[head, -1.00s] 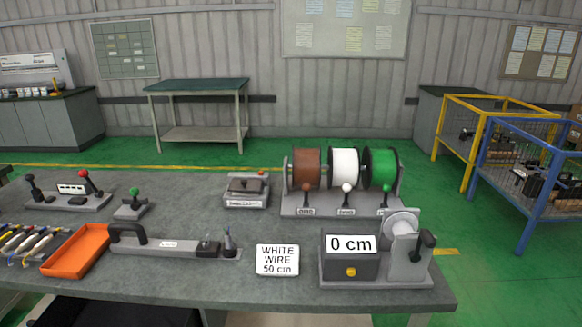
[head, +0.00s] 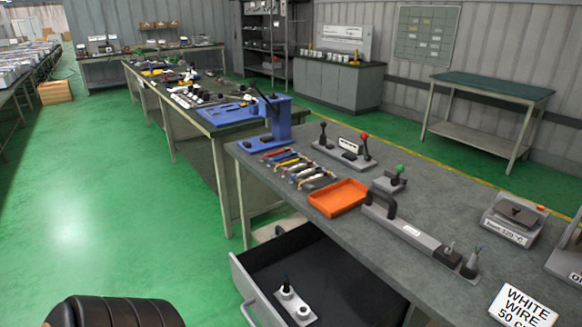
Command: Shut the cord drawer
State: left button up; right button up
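The cord drawer (head: 241,283) hangs open under the grey workbench in the head view. Its grey front stands out to the left of the bench, with a handle (head: 262,313) on its outer face. The dark inside shows, and a small white piece with two round posts and a black upright part (head: 291,302) stands in it near the front. The drawer's near end is cut off by the bottom edge. Neither of my grippers can be seen.
The grey bench (head: 420,290) holds an orange tray (head: 338,197), coloured tools, a long grey fixture (head: 412,232) and a white wire sign (head: 523,308). A blue press (head: 277,125) stands at the bench's far end.

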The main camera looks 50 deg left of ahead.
aim_at(341, 292)
jog(key=u, duration=1.9)
